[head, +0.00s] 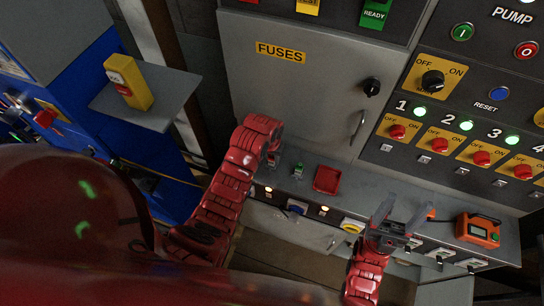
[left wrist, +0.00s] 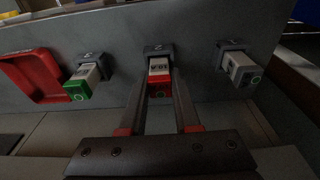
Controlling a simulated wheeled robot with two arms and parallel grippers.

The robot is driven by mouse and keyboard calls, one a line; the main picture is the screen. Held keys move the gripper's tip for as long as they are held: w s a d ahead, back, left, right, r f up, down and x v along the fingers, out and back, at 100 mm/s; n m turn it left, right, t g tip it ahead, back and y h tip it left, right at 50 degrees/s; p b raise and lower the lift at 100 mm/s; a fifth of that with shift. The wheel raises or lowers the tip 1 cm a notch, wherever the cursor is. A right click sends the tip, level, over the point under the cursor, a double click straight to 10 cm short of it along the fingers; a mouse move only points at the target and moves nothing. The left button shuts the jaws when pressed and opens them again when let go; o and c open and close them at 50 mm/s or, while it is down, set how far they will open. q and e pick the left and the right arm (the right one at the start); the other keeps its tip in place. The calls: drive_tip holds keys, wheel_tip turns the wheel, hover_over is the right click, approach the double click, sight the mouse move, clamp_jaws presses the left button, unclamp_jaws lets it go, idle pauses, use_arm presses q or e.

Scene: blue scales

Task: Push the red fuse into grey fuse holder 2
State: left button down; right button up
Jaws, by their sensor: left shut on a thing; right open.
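The red fuse (left wrist: 160,79) is between the fingers of my left gripper (left wrist: 160,96), which is shut on it. In the left wrist view its pale labelled body meets the middle grey fuse holder (left wrist: 157,50); how deep it sits I cannot tell. The holder's number is too small to read surely. In the head view my left gripper (head: 272,158) is over the ledge below the FUSES cabinet, with the red fuse hidden. My right gripper (head: 392,220) is open and empty, near the ledge's front right.
A green fuse (left wrist: 81,84) and a grey fuse (left wrist: 240,69) stand in holders on either side. The red tray (head: 327,179) lies beyond the green fuse. An orange device (head: 478,230) stands at the ledge's right. The cabinet (head: 290,90) rises behind.

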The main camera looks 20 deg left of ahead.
use_arm(q)
drive_tip(key=shift+f, duration=0.3)
drive_tip(key=c, duration=0.5)
unclamp_jaws()
drive_tip(key=shift+c, duration=0.2)
drive_tip(key=shift+r+b, duration=0.3)
drive_tip(key=shift+b, duration=0.05)
drive_tip(key=shift+s+r+b, duration=0.1)
drive_tip(key=shift+r+b, duration=0.45)
drive_tip(key=shift+r, duration=0.4)
wheel_tip(320, 180, up, 3)
drive_tip(key=shift+s+f+p, duration=0.15)
drive_tip(key=shift+f+p, duration=0.05)
drive_tip(key=shift+p, duration=0.4)
wheel_tip(320, 180, up, 12)
drive_tip(key=s+p, duration=0.2)
drive_tip(key=p, duration=0.6)
